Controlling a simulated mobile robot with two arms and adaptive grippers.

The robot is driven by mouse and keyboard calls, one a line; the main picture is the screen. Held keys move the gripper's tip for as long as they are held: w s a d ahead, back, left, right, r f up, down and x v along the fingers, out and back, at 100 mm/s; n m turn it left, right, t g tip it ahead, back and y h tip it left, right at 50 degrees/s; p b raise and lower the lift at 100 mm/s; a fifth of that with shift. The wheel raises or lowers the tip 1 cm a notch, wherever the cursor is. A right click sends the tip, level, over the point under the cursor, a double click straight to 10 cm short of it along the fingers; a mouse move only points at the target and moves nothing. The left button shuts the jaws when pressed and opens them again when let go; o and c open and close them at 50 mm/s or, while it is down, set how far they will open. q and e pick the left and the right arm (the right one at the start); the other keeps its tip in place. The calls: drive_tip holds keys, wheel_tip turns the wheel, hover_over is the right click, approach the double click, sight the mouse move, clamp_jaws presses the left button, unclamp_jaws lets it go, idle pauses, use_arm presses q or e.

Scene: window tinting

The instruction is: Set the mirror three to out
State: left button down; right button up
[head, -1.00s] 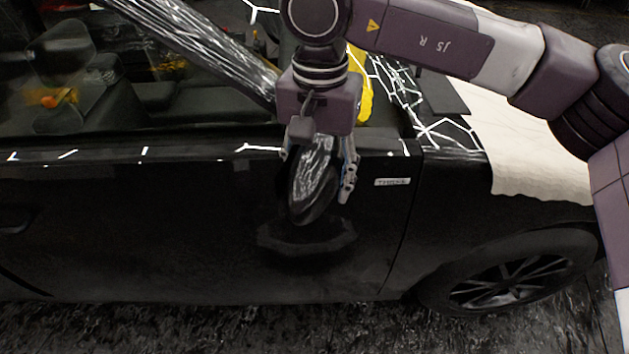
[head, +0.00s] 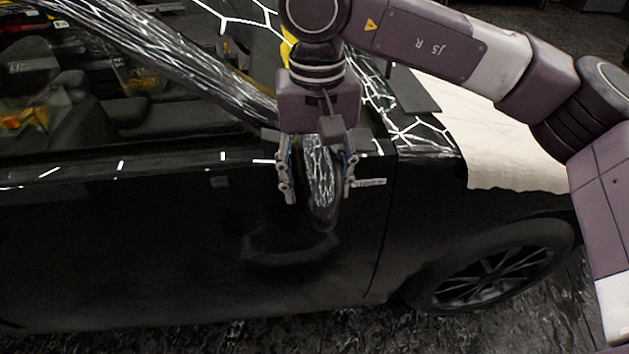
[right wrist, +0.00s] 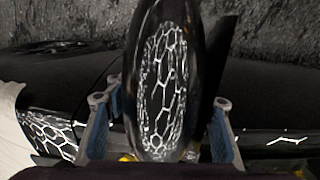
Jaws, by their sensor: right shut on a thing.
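The glossy black side mirror (head: 321,178) sticks out from the car's door near the front end of the window, with bright light patterns reflected on its housing. My right gripper (head: 317,188) comes down over the mirror from above, one finger on each side, and is shut on it. In the right wrist view the mirror (right wrist: 163,75) stands between the blue-padded fingers of the gripper (right wrist: 160,103). Its root at the door is mostly hidden by the gripper. My left gripper is not in view.
The black car door (head: 150,240) fills the left and middle. A front wheel (head: 485,280) is at lower right. A pale cloth (head: 500,140) drapes over the fender. The window opening, with dark seats (head: 125,115) inside, is behind my gripper. Dark floor lies in front.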

sight(317, 172)
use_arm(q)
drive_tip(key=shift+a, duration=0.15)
use_arm(e)
drive_tip(key=o, duration=1.7)
drive_tip(key=shift+d, duration=0.1)
wheel_tip(317, 172, up, 12)
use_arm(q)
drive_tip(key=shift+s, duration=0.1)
